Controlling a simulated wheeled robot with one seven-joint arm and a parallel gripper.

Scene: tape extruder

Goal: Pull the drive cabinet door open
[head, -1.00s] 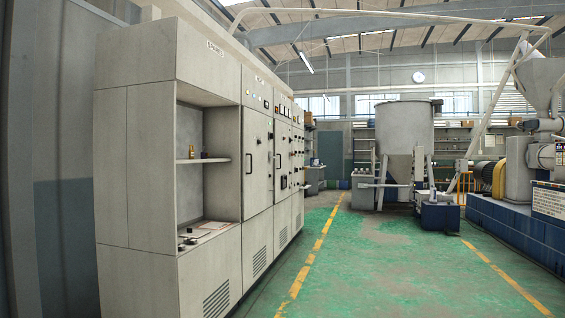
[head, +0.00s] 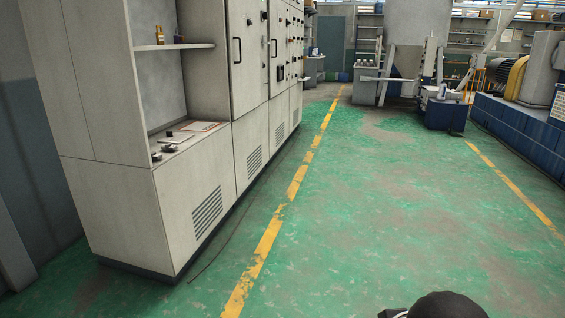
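A grey cabinet row stands on the left in the head view. Past its open shelf bay is a closed cabinet door (head: 249,78) with a dark upright bar handle (head: 237,50) near its left side. A second, narrower closed door (head: 280,58) follows, with its own dark handle (head: 274,48). Both doors look flush with the cabinet front. I cannot tell which is the drive cabinet, as the labels above are out of frame. My gripper is not in view; only a dark rounded part, probably of my arm, shows at the bottom edge.
The open bay has a shelf (head: 178,46) with small bottles (head: 160,35) and a lower ledge with papers (head: 204,127) and small parts. A thin dark cable (head: 222,241) lies along the cabinet foot. Green floor is clear beside the yellow line (head: 268,237). Blue-based machinery (head: 515,140) stands right.

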